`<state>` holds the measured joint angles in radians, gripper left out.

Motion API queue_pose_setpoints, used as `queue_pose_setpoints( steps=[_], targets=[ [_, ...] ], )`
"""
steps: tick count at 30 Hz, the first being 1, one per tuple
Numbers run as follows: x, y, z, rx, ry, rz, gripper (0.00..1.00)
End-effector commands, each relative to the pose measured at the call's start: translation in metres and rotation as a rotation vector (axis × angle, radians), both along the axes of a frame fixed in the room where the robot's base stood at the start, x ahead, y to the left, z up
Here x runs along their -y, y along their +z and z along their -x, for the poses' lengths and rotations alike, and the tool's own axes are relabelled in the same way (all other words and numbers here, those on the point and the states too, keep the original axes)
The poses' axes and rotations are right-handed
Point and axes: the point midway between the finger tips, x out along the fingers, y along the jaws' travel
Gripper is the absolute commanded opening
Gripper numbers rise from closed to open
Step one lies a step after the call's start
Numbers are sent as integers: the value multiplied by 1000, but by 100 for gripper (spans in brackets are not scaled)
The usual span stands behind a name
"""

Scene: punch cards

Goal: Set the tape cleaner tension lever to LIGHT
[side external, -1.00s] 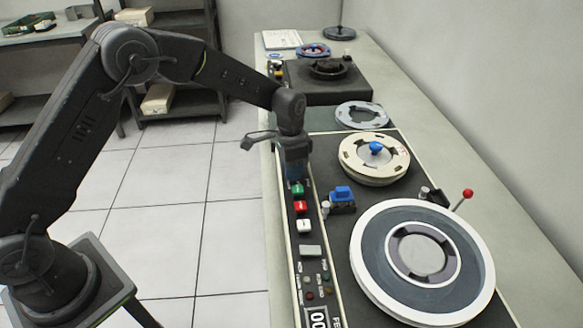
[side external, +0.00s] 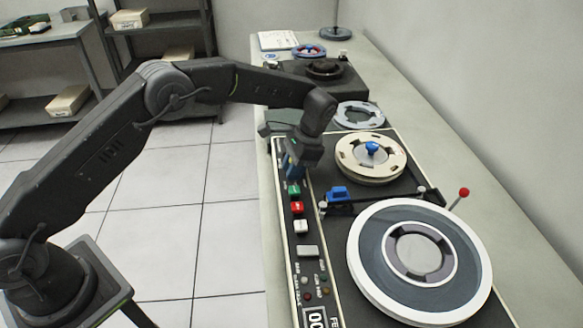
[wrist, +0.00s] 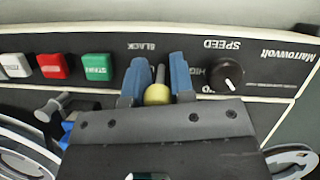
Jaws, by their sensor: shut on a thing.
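A small lever with a round yellow knob (wrist: 157,94) and a short metal stem stands on the black front panel (wrist: 110,45). It is seen in the wrist view, between the two blue fingers of my gripper (wrist: 158,78), which is shut on the knob. Upside-down lettering beside it looks like "SLACK" or "BLACK"; I see no LIGHT mark. In the side external view my gripper (side external: 293,168) is low over the panel, just beyond the green button, and it hides the lever.
Green (wrist: 96,67), red (wrist: 53,65) and white (wrist: 15,65) buttons lie beside the gripper, with a black SPEED knob (wrist: 228,74) on its other side. On the deck are a large white-rimmed reel (side external: 365,285), a cream reel (side external: 350,155) and a red-tipped lever (side external: 464,192).

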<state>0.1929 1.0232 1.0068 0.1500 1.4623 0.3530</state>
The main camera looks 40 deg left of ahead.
Motion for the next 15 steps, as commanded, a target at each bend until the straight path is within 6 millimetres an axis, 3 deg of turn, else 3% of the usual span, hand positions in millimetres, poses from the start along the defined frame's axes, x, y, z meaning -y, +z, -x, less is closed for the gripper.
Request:
queue_pose_setpoints(
  steps=[8, 9, 13, 15],
  targets=[
    [0, 1, -1, 5, 1, 0, 0],
    [0, 1, -1, 5, 1, 0, 26],
    [0, 1, -1, 3, 1, 1, 39],
    [0, 1, -1, 3, 1, 1, 40]
  ],
)
